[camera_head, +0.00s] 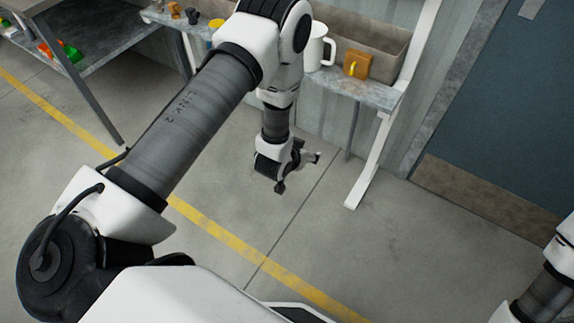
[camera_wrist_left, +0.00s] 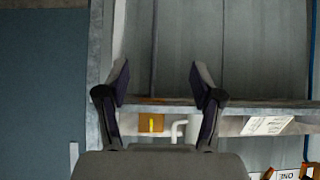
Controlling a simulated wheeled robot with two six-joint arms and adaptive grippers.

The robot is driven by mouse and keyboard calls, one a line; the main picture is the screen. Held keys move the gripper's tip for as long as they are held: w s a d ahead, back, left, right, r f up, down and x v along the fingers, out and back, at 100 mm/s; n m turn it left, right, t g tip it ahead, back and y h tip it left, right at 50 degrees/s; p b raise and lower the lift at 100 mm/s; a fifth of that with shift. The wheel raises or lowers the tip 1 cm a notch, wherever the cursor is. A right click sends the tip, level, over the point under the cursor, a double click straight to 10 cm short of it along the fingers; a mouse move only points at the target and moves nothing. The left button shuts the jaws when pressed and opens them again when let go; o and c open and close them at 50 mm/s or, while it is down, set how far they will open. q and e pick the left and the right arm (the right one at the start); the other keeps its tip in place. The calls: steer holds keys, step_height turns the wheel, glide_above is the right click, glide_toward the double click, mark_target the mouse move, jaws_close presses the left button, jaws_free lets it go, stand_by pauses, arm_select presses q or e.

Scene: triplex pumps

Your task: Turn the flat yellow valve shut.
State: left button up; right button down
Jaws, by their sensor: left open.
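An orange-brown block (camera_head: 361,69) with a small yellow handle (camera_head: 353,69) on its front stands on the grey shelf (camera_head: 381,98). The flat yellow valve seems to be this handle. In the left wrist view the block (camera_wrist_left: 143,124) and yellow handle (camera_wrist_left: 156,124) show small beyond the fingers, beside the shelf edge. My left gripper (camera_head: 298,173) is open and empty, hanging below and in front of the shelf, apart from the block. Its spread fingers also show in the left wrist view (camera_wrist_left: 158,82). My right gripper is out of view; only part of that arm shows at the right edge.
A white mug (camera_head: 316,47) stands left of the block. A grey-brown bin (camera_head: 382,42) is behind them. A white slanted post (camera_head: 382,150) bounds the shelf's right end, near a blue door (camera_head: 510,110). The floor below is clear.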

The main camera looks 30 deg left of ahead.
arm_select(q)
steer(key=s+f+g+p, duration=0.1)
steer(key=s+g+p, duration=0.1)
steer(key=s, duration=0.7)
steer(key=shift+s+f+g, duration=0.25)
steer(key=shift+g, duration=0.35)
steer(key=shift+a, duration=0.1)
steer(key=s+r+g+p, duration=0.2)
steer(key=s+g, duration=0.1)
steer(key=s, duration=0.7)
steer(key=s+r+g+p, duration=0.2)
steer(key=s+g, duration=0.1)
steer(key=s, duration=0.7)
steer(key=shift+s+g+p, duration=0.3)
steer(key=shift+s+p, duration=0.05)
